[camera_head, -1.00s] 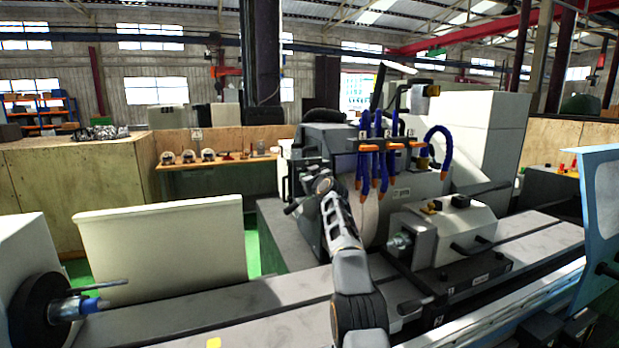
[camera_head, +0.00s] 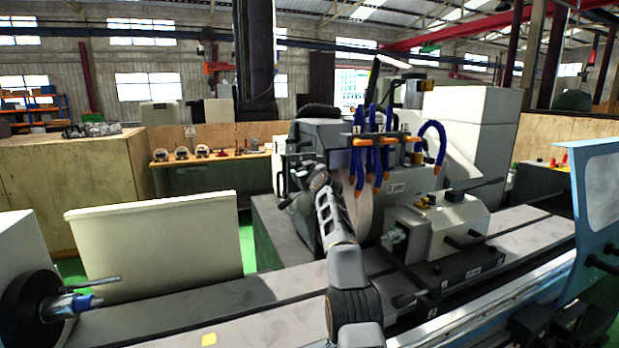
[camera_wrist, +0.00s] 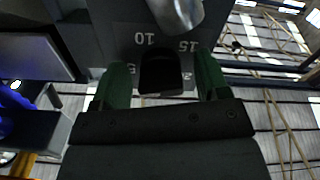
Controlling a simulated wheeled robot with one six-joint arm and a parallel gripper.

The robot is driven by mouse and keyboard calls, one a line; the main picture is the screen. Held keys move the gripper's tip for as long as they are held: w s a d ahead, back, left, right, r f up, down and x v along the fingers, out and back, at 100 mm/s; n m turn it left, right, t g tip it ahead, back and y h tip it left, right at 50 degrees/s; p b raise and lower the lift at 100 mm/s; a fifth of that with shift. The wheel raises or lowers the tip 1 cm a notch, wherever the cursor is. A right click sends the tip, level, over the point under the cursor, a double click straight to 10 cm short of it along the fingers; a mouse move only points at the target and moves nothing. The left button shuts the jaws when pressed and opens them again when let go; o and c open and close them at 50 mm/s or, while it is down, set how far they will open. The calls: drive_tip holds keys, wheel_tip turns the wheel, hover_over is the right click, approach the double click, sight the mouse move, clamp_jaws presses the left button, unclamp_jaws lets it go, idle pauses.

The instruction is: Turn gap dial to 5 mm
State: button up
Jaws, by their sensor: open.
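A rounded silver metal part (camera_wrist: 178,12) crosses the panel's top edge. A dark block (camera_wrist: 160,72) sits between the fingers; I cannot tell whether it is the dial's pointer. My gripper (camera_wrist: 161,82) is open, with green fingertips on either side of this block and close to the panel. Contact cannot be made out. In the head view my arm reaches to the grinder's wheel housing (camera_head: 330,140); the dial cannot be made out there.
Blue coolant hoses (camera_head: 375,145) hang right of my arm. The tailstock (camera_head: 440,225) stands on the table to the right, the workhead spindle (camera_head: 50,305) at left. A pale splash guard (camera_head: 160,245) stands behind the table. In the wrist view a dark box-like part (camera_wrist: 35,58) is at left.

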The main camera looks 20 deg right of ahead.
drive_tip(key=shift+s+f+b, duration=0.3)
drive_tip(key=shift+s+b, duration=0.15)
drive_tip(key=shift+b, duration=0.65)
drive_tip(key=s+b, duration=1.2)
drive_tip(key=b, duration=0.4)
drive_tip(key=shift+s+r, duration=0.25)
drive_tip(key=shift+s, duration=0.15)
drive_tip(key=shift+a, duration=0.1)
